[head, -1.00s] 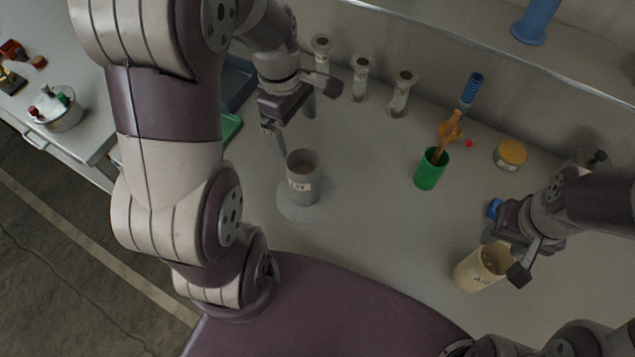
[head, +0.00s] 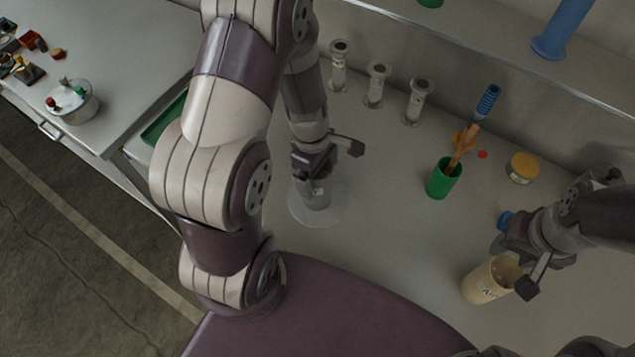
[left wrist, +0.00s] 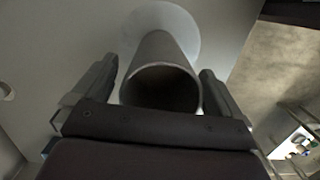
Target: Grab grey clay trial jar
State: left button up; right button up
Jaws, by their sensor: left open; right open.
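The grey jar (head: 316,199) stands upright on a pale round mat (head: 334,212) on the bench, mostly hidden from the head view by my left gripper. In the left wrist view the jar (left wrist: 161,88) shows its open, dark mouth between my left fingers. My left gripper (head: 320,172) is open and comes down over the jar, one finger on each side; it also shows in the left wrist view (left wrist: 160,85). Small gaps seem to remain beside the jar. My right gripper (head: 514,265) is open at the rim of a cream jar (head: 484,283) with a dark label.
A green cup (head: 442,180) with tools stands mid-bench, with a yellow-lidded pot (head: 522,168) to its right. A side bench at left holds a metal pot (head: 73,104). Bench between jar and cup is clear.

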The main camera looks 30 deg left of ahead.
pick_arm(q)
jog(key=shift+a, duration=0.1)
jog(key=c, duration=1.5)
jog(key=shift+r, duration=0.15)
